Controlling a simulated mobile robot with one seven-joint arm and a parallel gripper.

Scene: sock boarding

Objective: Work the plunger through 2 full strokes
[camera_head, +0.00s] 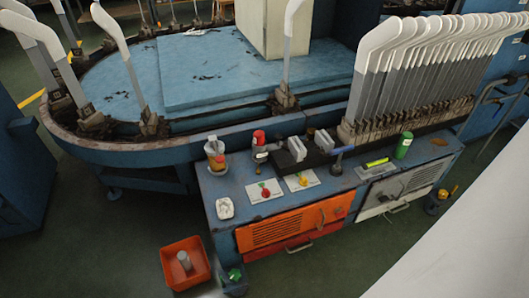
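No part can be clearly made out as the plunger at this size. On the blue bench (225,190), a small part with a blue bar-like top (342,150) stands at the right end of a black fixture (284,161). The fixture carries two pale grey blocks (297,148) with a gap between them. A red-capped bottle (259,138) and an orange-yellow container (215,153) stand at the bench's back left. Whether any of these holds a plunger I cannot tell. My gripper is not in view.
Two white plates with a red knob (265,191) and a yellow knob (303,180) lie at the bench front. A green can (403,145) stands right. Many upright sock boards (400,85) line the back right. An orange bin (186,263) is on the floor.

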